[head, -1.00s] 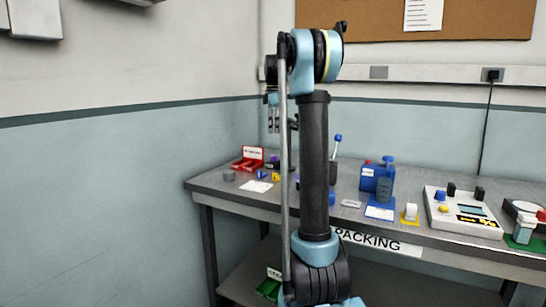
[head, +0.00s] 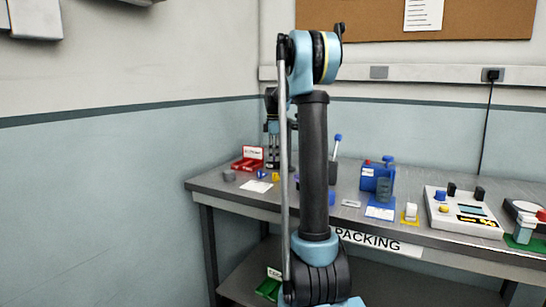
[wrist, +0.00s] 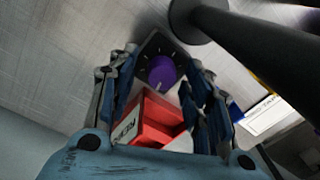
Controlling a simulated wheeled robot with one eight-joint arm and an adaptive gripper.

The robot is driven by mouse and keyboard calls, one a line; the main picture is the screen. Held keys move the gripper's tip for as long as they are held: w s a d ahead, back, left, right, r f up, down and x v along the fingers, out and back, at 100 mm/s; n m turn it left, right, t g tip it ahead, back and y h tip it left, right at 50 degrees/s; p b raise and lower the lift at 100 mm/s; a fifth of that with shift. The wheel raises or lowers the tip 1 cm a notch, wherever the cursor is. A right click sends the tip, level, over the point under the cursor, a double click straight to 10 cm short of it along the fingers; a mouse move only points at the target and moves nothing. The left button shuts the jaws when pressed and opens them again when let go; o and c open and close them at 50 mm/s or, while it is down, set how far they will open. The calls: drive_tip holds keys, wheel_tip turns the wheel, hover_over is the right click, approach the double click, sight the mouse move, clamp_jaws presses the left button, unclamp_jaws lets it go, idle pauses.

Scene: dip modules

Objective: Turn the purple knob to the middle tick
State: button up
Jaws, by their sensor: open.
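The purple knob (wrist: 161,72) sits on a dark base plate (wrist: 150,50) with pale tick marks around it in the wrist view. A pale pointer mark shows on the knob's lower edge; I cannot tell which tick it lines up with. My gripper (wrist: 163,60) is open, with one finger on each side of the knob in the picture. I cannot tell whether either finger touches it. In the head view my gripper (head: 273,160) is low over the back left of the table, and the knob is hidden there.
A red tray with a white label (wrist: 150,118) is close beside the knob's base; it also shows in the head view (head: 247,162). A dark post with a round foot (wrist: 255,50) stands near the knob. Several devices, including a control box (head: 463,212), fill the table's right side.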

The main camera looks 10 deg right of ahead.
drive_tip(key=shift+c, duration=0.2)
clamp_jaws()
drive_tip(key=shift+w+r+m, duration=0.1)
drive_tip(key=shift+m, duration=1.4)
drive_tip(key=c, duration=1)
unclamp_jaws()
drive_tip(key=o, duration=1)
drive_tip(key=shift+o, duration=0.2)
